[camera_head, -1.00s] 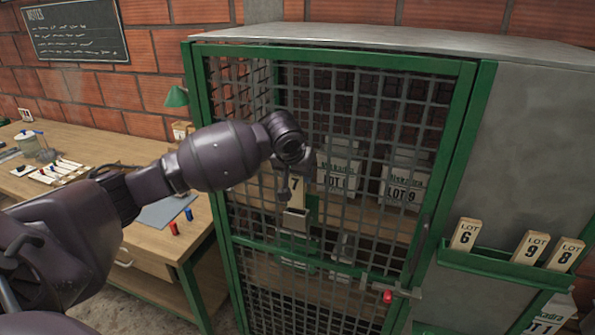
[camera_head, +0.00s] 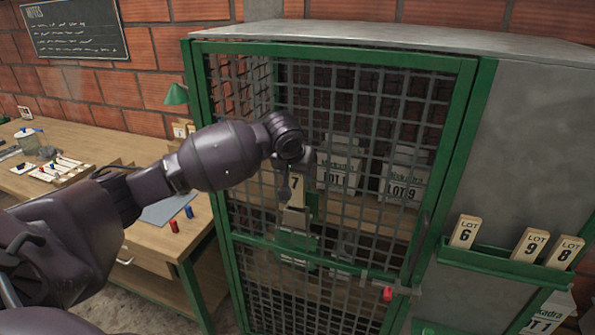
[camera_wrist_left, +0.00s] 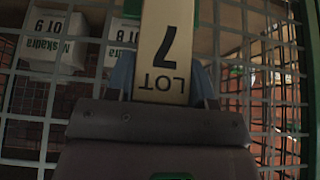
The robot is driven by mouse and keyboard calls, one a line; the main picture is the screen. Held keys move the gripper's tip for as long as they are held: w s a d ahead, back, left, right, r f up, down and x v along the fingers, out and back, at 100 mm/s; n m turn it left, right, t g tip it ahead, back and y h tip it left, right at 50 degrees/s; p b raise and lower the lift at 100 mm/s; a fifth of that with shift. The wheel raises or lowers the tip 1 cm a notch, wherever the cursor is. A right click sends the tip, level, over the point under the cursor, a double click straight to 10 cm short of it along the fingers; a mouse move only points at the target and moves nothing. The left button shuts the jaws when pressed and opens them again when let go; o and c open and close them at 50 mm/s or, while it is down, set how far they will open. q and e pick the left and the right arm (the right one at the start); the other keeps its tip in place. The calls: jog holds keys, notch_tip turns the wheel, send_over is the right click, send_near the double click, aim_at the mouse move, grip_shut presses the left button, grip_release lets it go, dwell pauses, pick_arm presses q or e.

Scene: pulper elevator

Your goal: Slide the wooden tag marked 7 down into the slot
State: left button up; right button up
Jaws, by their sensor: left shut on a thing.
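The wooden tag marked 7 (camera_head: 297,191) is upright in front of the green mesh door. My left gripper (camera_head: 297,167) is shut on its upper part from above. In the left wrist view the tag (camera_wrist_left: 163,52) reads "LOT 7" upside down, between the two fingers of the gripper (camera_wrist_left: 163,85). Below the tag on the door is a small metal slot holder (camera_head: 295,219). The tag's lower end is at or just above the holder; I cannot tell whether it is inside. My right gripper is not in view.
Behind the mesh door (camera_head: 350,235) stand white sacks (camera_head: 403,178) on a shelf. A green rack (camera_head: 500,262) with tags 6, 9 and 8 is on the cabinet's right. A latch with a red knob (camera_head: 387,294) is low on the door. A workbench (camera_head: 160,232) stands at left.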

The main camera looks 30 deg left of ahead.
pick_arm(q)
jog(key=shift+f, duration=2.6)
dwell(1.4)
jog(key=o, duration=1)
jog(key=shift+r, duration=0.15)
send_near(297, 187)
jog(key=shift+w+a+f+b, duration=0.45)
jog(key=shift+w, duration=0.1)
